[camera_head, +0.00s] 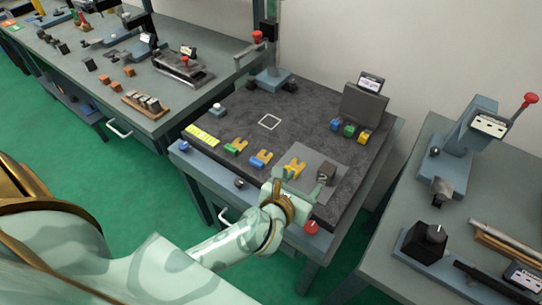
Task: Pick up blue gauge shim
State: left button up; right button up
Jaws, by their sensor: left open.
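The blue gauge shim (261,159) lies on the dark work plate, in a row between a green shim (236,146) and a yellow shim (294,168). It looks forked, and nothing covers it. My left gripper (284,180) is open over the front of the plate. It is close to the yellow shim and to the right of and in front of the blue one. The exact gap between its fingers is hard to see. My right gripper is out of view.
A grey mat and a dark block (326,173) are right of my gripper. A red knob (312,227) sits on the front edge. Small coloured blocks (348,130) stand at the back by a dark stand (363,104). The plate's middle, around a white square outline (269,122), is clear.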

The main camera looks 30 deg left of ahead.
aim_at(260, 161)
jog(key=u, duration=1.1)
